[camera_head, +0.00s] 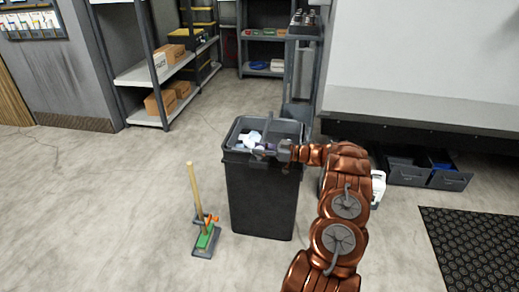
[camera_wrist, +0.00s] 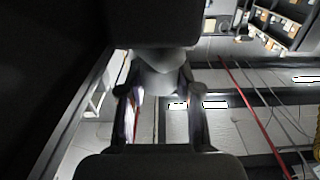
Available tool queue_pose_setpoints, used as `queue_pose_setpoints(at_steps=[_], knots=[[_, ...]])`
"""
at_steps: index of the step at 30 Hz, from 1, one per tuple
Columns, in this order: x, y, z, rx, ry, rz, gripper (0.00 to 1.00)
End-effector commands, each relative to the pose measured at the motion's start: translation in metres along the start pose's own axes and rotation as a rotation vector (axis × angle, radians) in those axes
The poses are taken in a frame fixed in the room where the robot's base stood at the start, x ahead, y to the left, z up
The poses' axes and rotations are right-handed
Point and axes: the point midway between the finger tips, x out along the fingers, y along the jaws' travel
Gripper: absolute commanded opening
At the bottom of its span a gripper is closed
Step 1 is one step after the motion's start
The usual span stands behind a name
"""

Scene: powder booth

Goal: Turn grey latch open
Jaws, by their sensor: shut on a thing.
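A black bin (camera_head: 262,200) with a grey top frame (camera_head: 240,127) stands upright in the middle of the head view, with white and purple litter inside. My arm reaches in from the lower right, and my gripper (camera_head: 272,149) is at the bin's top, near its right rim. In the wrist view my gripper (camera_wrist: 158,100) is shut on a grey part (camera_wrist: 160,80), which looks like the grey latch. The gripper hides most of it, so its angle cannot be told. The bin's dark wall seems to fill the left of the wrist view.
Dark drawers (camera_head: 428,170) sit under the bench at right. A black mat (camera_head: 478,245) lies at lower right. Floor in front of the bin is clear.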

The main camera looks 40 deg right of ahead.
Motion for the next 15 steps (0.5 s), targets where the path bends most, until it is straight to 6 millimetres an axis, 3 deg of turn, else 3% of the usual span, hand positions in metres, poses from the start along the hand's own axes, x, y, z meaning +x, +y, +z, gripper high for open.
queue_pose_setpoints(at_steps=[15], knots=[[-0.0008,0.0015,-0.0006,-0.003,0.0,-0.075,0.0]])
